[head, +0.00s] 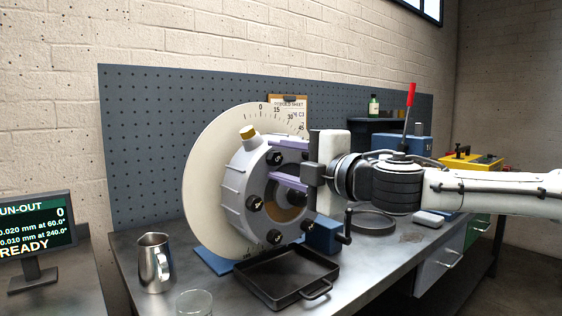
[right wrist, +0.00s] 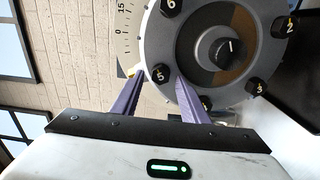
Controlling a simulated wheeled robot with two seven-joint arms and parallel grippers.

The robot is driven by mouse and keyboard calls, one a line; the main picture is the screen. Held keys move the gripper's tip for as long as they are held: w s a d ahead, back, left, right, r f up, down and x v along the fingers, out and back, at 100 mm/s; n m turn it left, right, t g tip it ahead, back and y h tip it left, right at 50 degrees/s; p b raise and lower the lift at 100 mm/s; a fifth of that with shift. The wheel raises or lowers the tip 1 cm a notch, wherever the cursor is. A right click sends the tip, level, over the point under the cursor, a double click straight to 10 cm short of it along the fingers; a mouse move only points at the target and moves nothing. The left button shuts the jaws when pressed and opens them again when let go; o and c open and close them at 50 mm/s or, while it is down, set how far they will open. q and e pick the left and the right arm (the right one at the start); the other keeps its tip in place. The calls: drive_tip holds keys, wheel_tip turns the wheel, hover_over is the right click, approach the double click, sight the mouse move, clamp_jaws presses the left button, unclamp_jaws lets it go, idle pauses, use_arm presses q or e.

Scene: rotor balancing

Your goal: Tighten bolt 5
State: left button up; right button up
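The rotor hub (head: 236,185) is grey and round, mounted upright in front of a large white dial (head: 205,190). Bolt 5 (right wrist: 160,73) is a black knob near the hub's top; it also shows in the head view (head: 274,157). My right gripper (head: 270,160) reaches in from the right with its purple fingers spread. In the right wrist view the fingertips (right wrist: 158,76) lie on either side of bolt 5, with gaps visible; whether they touch it I cannot tell. Bolts 6 (right wrist: 170,6), 2 (right wrist: 290,25) and 3 (right wrist: 258,87) also show. My left gripper is out of view.
A black tray (head: 318,267) lies below the hub on the bench. A metal jug (head: 154,262) and a glass (head: 194,303) stand at the left front. A screen (head: 38,228) reads READY. A brass knob (head: 247,132) tops the hub, close to my fingers.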

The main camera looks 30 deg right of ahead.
drive_tip(key=shift+s, duration=0.1)
drive_tip(key=shift+s+d+r, duration=0.15)
drive_tip(key=shift+s, duration=0.45)
drive_tip(key=shift+s+d+p, duration=0.1)
drive_tip(key=shift+s+p, duration=0.25)
drive_tip(key=shift+s, duration=0.5)
drive_tip(key=b, duration=0.8)
approach(275, 158)
drive_tip(key=s, duration=0.2)
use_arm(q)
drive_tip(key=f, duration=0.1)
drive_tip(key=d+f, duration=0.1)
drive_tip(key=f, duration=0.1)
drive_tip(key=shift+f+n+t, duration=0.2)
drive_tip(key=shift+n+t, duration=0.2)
use_arm(e)
drive_tip(key=shift+s+d, duration=0.1)
drive_tip(key=shift+s, duration=0.1)
